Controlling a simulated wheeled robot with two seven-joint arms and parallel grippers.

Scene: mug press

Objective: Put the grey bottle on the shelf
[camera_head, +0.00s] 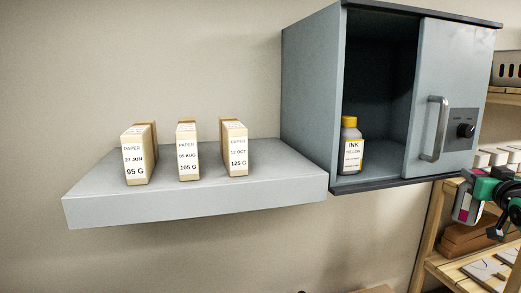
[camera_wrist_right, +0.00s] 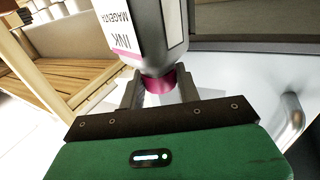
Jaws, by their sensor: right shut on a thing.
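A grey ink bottle with a white and magenta label (camera_head: 467,208) is at the right edge of the head view. In the right wrist view the bottle (camera_wrist_right: 148,28) reads "INK MAGENTA" and has a magenta cap. My right gripper (camera_head: 480,192) is shut on it at the cap end, below and right of the cabinet; its fingers show in the wrist view (camera_wrist_right: 159,92). The bottle looks tilted. A grey wall shelf (camera_head: 200,207) bears three paper packs (camera_head: 188,160). Another grey bottle, yellow-capped and labelled "INK YELLOW" (camera_head: 350,147), stands inside the cabinet. My left gripper is out of view.
The grey cabinet (camera_head: 308,95) adjoins the shelf's right end. Its left side is open; a door with a handle (camera_head: 434,128) covers the right. A wooden rack (camera_head: 428,225) with boxes stands at lower right. The shelf's right part is clear.

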